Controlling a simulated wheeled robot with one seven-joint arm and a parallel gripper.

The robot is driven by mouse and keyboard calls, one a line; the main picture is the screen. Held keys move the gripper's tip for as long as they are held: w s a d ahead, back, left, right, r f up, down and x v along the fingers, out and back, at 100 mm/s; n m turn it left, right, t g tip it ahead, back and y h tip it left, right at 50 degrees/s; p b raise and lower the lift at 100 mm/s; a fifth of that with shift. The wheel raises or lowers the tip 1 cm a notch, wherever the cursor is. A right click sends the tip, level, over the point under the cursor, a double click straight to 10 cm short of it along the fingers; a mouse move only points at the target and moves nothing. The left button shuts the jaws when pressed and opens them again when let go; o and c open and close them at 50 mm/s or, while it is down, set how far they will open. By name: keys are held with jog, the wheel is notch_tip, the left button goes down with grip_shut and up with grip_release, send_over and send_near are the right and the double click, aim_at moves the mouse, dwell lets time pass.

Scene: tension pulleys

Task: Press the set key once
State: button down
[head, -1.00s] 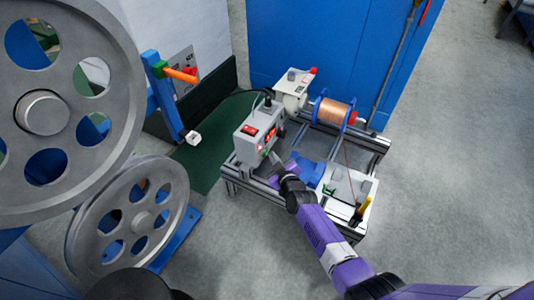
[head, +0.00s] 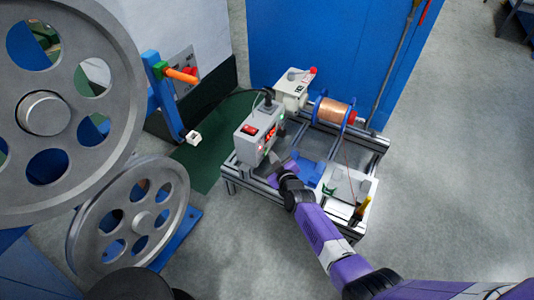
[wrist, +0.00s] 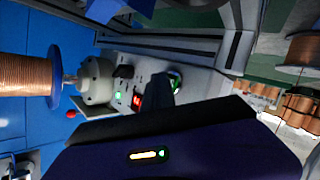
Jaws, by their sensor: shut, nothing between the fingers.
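The grey control box (head: 251,140) stands on the aluminium frame in the head view, with a red lit element on top and small lights on the face toward my gripper. My gripper (head: 273,161) is shut and empty, its tip close to that face. In the wrist view the dark fingertips (wrist: 160,90) are in front of the panel (wrist: 150,70), beside a red display (wrist: 137,101) and a green-lit spot (wrist: 175,82). Another green light (wrist: 118,94) shows farther left. I cannot make out the set key or its label, nor whether the fingertips touch the panel.
A copper wire spool (head: 335,114) on blue flanges sits behind and right of the box. A white plate (head: 346,187) with a yellow-handled tool (head: 360,211) lies at the right of the frame. Large grey pulleys (head: 128,214) stand at the left. Floor is clear at right.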

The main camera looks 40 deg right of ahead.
jog(key=shift+s+d+b, duration=0.2)
jog(key=shift+s+b, duration=0.3)
jog(key=shift+s, duration=0.2)
jog(key=s+b, duration=0.1)
jog(key=b, duration=0.1)
jog(key=s+d+b, duration=0.1)
jog(key=s+b, duration=0.2)
jog(key=b, duration=0.1)
jog(key=shift+s+d+b, duration=0.35)
jog(key=shift+b, duration=0.05)
dwell(0.7)
